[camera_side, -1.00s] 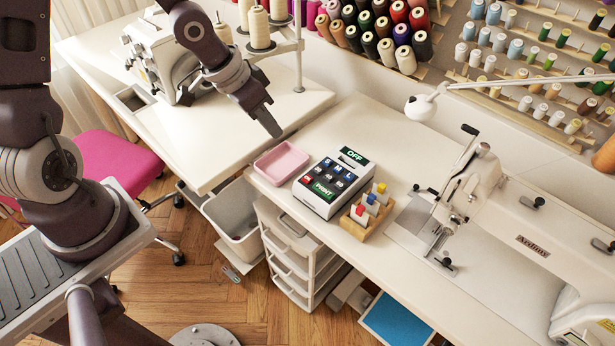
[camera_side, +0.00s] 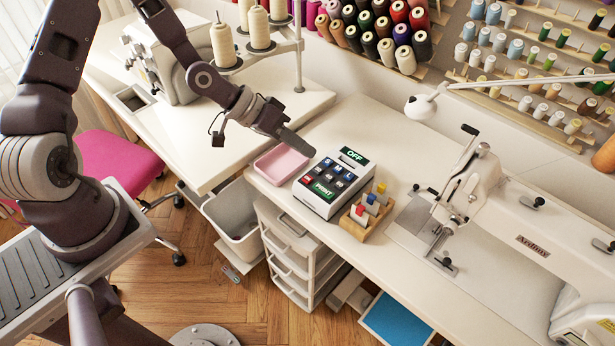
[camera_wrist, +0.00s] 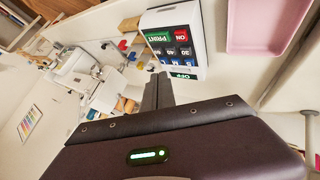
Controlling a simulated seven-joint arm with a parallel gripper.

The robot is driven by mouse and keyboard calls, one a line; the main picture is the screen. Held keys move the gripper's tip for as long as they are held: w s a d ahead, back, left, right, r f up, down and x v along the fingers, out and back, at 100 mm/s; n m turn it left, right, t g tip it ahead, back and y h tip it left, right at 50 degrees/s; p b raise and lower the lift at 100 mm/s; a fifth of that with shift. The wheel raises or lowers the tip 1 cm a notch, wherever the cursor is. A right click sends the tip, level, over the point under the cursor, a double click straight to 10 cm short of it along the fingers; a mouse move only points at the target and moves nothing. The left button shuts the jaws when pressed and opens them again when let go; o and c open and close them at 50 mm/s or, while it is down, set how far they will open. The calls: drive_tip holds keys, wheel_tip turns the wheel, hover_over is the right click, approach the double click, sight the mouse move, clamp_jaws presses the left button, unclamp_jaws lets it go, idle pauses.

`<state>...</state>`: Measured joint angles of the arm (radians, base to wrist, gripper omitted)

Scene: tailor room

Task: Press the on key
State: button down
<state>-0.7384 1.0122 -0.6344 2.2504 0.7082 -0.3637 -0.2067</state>
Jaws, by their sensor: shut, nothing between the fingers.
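In the wrist view my gripper's fingers (camera_wrist: 159,77) point toward the box's left side, and the ON key is unobstructed.
A pink tray (camera_side: 281,162) lies left of the box. A wooden holder (camera_side: 357,222) with coloured pieces stands close on its right. A sewing machine (camera_side: 480,190) is further right. Thread spools (camera_side: 385,52) line the wall behind. The air above the box is clear.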

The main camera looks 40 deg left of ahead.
sight(303, 178)
drive_tip(key=shift+f, duration=2.85)
drive_tip(key=shift+f, duration=0.1)
drive_tip(key=shift+f, duration=0.3)
drive_tip(key=shift+f, duration=0.45)
idle(0.4)
drive_tip(key=shift+r, duration=0.85)
drive_tip(key=shift+r, duration=2.55)
